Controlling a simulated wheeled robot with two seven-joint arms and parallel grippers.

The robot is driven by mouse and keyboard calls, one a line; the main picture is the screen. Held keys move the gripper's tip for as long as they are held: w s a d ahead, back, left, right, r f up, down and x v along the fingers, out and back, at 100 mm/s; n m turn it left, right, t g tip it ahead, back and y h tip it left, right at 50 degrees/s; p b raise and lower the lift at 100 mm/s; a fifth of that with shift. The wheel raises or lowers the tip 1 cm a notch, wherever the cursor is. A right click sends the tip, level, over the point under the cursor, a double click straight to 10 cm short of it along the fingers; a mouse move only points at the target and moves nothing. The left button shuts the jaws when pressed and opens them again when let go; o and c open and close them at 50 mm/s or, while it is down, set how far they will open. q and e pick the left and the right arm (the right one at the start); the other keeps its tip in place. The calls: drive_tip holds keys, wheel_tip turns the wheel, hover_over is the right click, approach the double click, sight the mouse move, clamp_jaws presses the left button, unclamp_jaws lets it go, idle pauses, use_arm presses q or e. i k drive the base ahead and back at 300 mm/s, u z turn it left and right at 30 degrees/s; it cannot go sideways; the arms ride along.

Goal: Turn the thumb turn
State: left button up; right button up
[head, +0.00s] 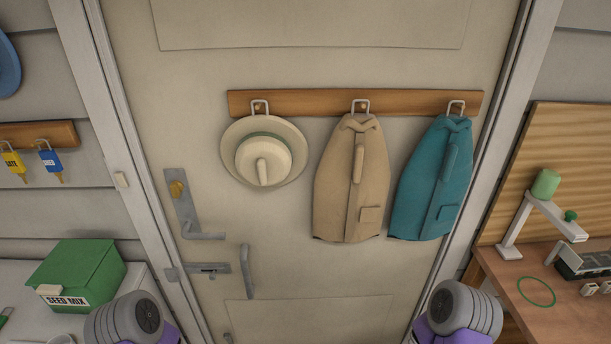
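A brass thumb turn (177,188) sits near the top of a grey metal lock plate (184,206) on the left side of the pale door (330,275). The lever handle (204,236) extends to the right from the bottom of the same plate. The door looks shut in its frame. Parts of my two arms show at the bottom edge, one at the lower left and one at the lower right. Neither gripper shows, so nothing is seen touching the thumb turn.
A slide bolt (208,268) and a vertical pull handle (247,271) are below the lever. A wooden rail (300,103) holds a hat (263,155), a beige coat (350,190) and a teal coat (433,185). A green seed box (85,270) stands left; a desk (515,283) stands right.

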sight(176, 187)
drive_tip(key=k, duration=0.5)
drive_tip(key=u, duration=1.15)
drive_tip(key=i, duration=0.6)
drive_tip(key=z, duration=0.55)
